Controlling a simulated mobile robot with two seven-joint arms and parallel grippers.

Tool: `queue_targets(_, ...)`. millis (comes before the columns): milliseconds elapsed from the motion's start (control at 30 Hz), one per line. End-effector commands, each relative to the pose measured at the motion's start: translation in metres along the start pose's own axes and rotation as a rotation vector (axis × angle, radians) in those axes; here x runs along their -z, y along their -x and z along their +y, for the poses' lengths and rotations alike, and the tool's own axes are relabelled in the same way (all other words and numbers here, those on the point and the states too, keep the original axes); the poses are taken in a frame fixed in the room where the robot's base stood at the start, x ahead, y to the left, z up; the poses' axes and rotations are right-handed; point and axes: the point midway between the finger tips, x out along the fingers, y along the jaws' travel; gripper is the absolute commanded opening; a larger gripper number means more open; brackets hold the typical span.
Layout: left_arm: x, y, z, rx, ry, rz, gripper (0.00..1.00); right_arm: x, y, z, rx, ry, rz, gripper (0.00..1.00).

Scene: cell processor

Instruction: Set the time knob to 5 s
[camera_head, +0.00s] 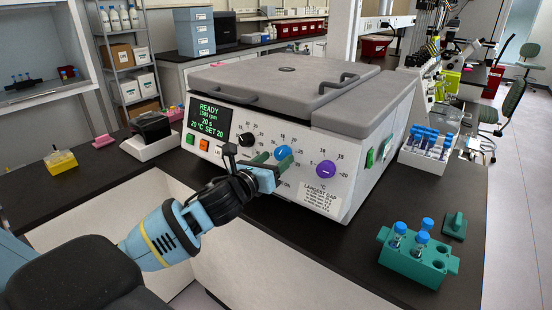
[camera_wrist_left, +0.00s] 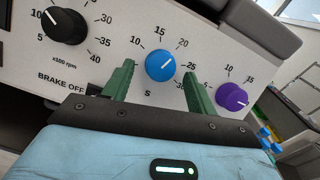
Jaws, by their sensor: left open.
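The time knob is the blue dial (camera_head: 283,152) marked "s" on the front panel of the cell processor (camera_head: 270,90). In the left wrist view the blue knob (camera_wrist_left: 160,66) has its white pointer turned to the upper right, near 20. The display (camera_head: 209,117) reads READY, 1500 rpm and 20 s. My left gripper (camera_head: 273,163) is open in front of the panel. In the left wrist view its two green fingers (camera_wrist_left: 160,82) stand on either side of the blue knob, with visible gaps. My right gripper is not in view.
A black rpm knob (camera_wrist_left: 64,26) sits left of the blue one, and a purple °C knob (camera_wrist_left: 232,97) right of it. A green tube rack (camera_head: 415,262) and a white tube rack (camera_head: 426,158) stand on the bench at right.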

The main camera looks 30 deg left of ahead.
Motion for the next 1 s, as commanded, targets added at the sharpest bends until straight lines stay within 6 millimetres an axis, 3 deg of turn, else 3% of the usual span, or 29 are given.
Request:
queue_targets(200,-0.0010,-0.0131,-0.0005,0.000,0.000,-0.001,0.57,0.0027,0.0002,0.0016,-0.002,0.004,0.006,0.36)
queue_targets(500,-0.0002,-0.0141,-0.0006,0.001,0.000,0.000,0.56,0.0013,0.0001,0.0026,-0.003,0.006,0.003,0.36)
queue_targets(833,-0.0003,-0.0139,-0.0005,0.001,0.000,0.000,0.13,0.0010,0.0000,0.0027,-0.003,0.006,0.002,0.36)
queue_targets(1000,-0.0003,-0.0139,-0.0006,-0.002,0.007,0.000,0.13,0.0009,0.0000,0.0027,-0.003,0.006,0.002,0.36)
